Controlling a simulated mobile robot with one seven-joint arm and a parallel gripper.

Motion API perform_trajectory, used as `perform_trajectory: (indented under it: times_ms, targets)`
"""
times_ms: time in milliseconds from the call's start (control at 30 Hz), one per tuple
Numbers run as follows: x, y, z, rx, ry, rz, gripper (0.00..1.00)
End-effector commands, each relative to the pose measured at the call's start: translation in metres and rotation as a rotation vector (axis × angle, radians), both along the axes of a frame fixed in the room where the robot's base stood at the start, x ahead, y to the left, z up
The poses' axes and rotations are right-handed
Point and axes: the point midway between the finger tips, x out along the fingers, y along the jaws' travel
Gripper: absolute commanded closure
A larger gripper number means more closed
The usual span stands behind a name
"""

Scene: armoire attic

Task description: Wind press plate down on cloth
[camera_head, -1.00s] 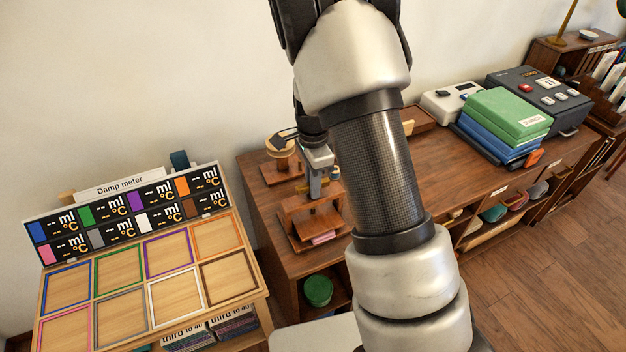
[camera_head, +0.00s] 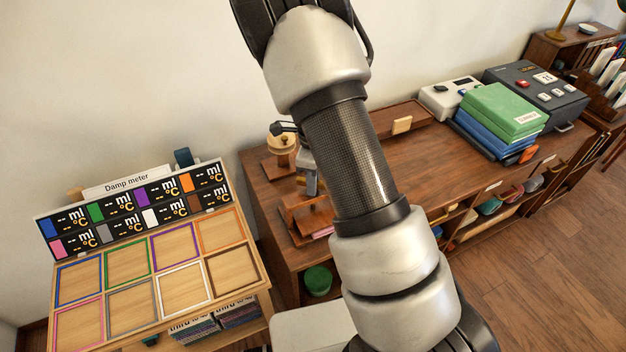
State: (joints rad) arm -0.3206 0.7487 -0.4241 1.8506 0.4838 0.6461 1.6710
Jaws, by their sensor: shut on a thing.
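The small wooden press (camera_head: 299,217) stands on the left end of the long wooden cabinet top. A strip of pink cloth (camera_head: 322,232) shows at its base, at the front right. My gripper (camera_head: 311,186) is at the top of the press, pointing down, shut on the press handle. My arm covers most of the gripper and the right side of the press, so the grip itself is largely hidden. How close the press plate is to the cloth cannot be told.
A round-topped wooden stand (camera_head: 281,150) is just behind the press. A sloped board of coloured frames with a damp meter panel (camera_head: 135,205) stands at left. A wooden tray (camera_head: 402,120), green and blue books (camera_head: 502,110) and a grey machine (camera_head: 540,92) are farther right.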

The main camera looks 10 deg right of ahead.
Motion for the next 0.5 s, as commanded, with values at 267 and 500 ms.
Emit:
perform_trajectory:
  times_ms: [267,500]
  targets:
    - [0.0007,0.0000,0.0003,0.000,-0.002,-0.011,1.00]
    - [0.0006,0.0000,0.0003,0.000,-0.001,-0.010,0.79]
